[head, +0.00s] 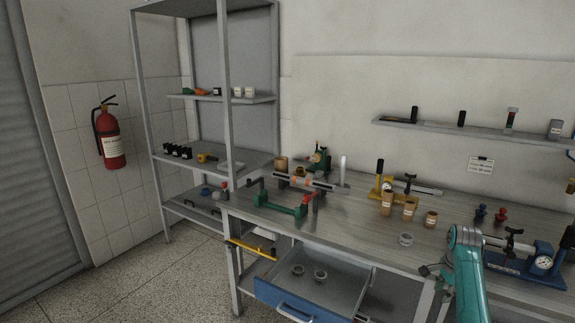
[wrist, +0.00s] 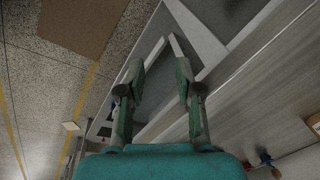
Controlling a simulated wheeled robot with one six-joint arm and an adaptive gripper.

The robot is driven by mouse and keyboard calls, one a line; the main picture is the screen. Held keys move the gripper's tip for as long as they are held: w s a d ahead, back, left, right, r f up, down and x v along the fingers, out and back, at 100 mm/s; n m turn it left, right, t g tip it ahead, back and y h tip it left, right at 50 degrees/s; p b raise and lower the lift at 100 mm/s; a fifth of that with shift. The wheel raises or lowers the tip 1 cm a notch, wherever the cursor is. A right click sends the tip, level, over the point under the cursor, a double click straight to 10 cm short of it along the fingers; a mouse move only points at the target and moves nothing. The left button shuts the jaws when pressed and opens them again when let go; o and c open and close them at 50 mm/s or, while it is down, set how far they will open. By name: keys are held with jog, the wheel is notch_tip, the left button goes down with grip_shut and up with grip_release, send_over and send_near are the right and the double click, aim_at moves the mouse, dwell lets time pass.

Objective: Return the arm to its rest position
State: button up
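My gripper (wrist: 160,76) shows in the wrist view with its two dark green fingers spread apart and nothing between them. In the head view my teal arm (head: 467,275) stands at the lower right, in front of the workbench (head: 350,220).
An open drawer (head: 290,305) with two small rings inside juts out left of my arm. Tan containers (head: 410,210) and tools stand farther back. Floor at left is clear.

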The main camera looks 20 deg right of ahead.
jog(key=s+a+f+n+t+h, duration=0.1)
jog(key=s+a+f+n+t, duration=0.15)
jog(key=a+f, duration=0.7)
jog(key=s+a+f+n+t, duration=0.1)
jog(key=s+a+f+n, duration=0.15)
jog(key=a+f, duration=0.7)
jog(key=s+a+f+n+t, duration=0.3)
jog(key=s+a+f+n, duration=0.3)
jog(key=s+a, duration=0.7)
jog(key=s+a+r+n+t, duration=0.2)
jog(key=s+a+r, duration=0.2)
jog(key=s+a, duration=0.3)
jog(key=s+a+r+n+t, duration=0.1)
jog(key=s+a+r+n, duration=0.15)
jog(key=s+a, duration=0.45)
jog(key=s+a+r+n+t+y, duration=0.1)
jog(key=s+r+n+t, duration=0.1)
jog(key=s+r, duration=0.5)
jog(key=s+a+r+n+t+y, duration=0.1)
jog(key=s+r+n+t, duration=0.1)
jog(key=s+r, duration=0.6)
notch_tip(320, 180, up, 6)
jog(key=shift+s+a+r+n, duration=0.15)
jog(key=shift+a+r+n, duration=0.1)
jog(key=shift+n, duration=0.2)
